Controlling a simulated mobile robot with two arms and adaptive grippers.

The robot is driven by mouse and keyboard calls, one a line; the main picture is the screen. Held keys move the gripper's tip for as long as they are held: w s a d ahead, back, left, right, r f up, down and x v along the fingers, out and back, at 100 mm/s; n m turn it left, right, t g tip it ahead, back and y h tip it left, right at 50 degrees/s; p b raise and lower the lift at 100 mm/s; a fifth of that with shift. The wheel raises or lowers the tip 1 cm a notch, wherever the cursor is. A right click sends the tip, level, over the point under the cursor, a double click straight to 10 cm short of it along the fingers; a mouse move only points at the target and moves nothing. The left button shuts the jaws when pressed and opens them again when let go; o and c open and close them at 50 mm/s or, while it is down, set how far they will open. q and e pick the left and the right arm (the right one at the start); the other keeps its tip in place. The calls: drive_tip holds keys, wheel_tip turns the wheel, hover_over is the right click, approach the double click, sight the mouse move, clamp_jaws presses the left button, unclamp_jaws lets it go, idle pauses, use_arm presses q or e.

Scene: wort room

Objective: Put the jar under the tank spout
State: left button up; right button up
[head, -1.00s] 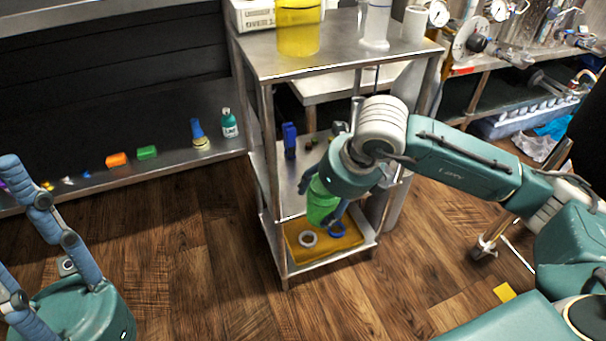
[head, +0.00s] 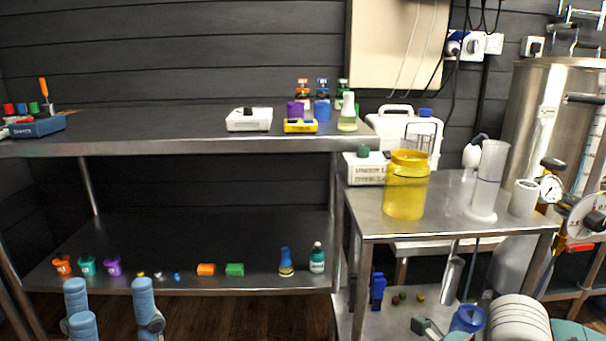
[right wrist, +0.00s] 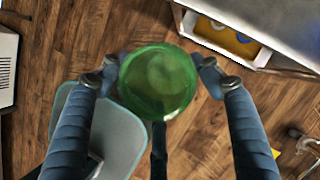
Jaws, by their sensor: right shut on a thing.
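A green round jar (right wrist: 158,82) is between the two blue fingers of my right gripper (right wrist: 160,66) in the right wrist view, held above the wood floor. In the head view only the white wrist of my right arm shows at the lower right; its fingers and the green jar are out of that view. A large steel tank (head: 552,105) stands at the far right of the head view. Its spout cannot be clearly made out. My left gripper (head: 109,285) is open and empty at the lower left, in front of the lower shelf.
A steel cart (head: 450,228) bears a yellow jar (head: 406,190), a glass cylinder (head: 487,180) and a white box (head: 365,168). A pressure gauge (head: 550,188) is beside the tank. Small items line the front of the lower shelf (head: 190,245).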

drive_tip(key=s+a+r+n+g+h, duration=0.1)
drive_tip(key=a+r+n, duration=0.4)
drive_tip(key=n, duration=0.7)
drive_tip(key=s+a+r+n+g+h, duration=0.2)
drive_tip(key=a+r+n+g, duration=0.3)
drive_tip(key=n, duration=0.8)
drive_tip(key=shift+a+r+g+h, duration=0.35)
drive_tip(key=shift+r+g, duration=0.25)
drive_tip(key=shift+r, duration=0.9)
drive_tip(key=shift+d, duration=0.1)
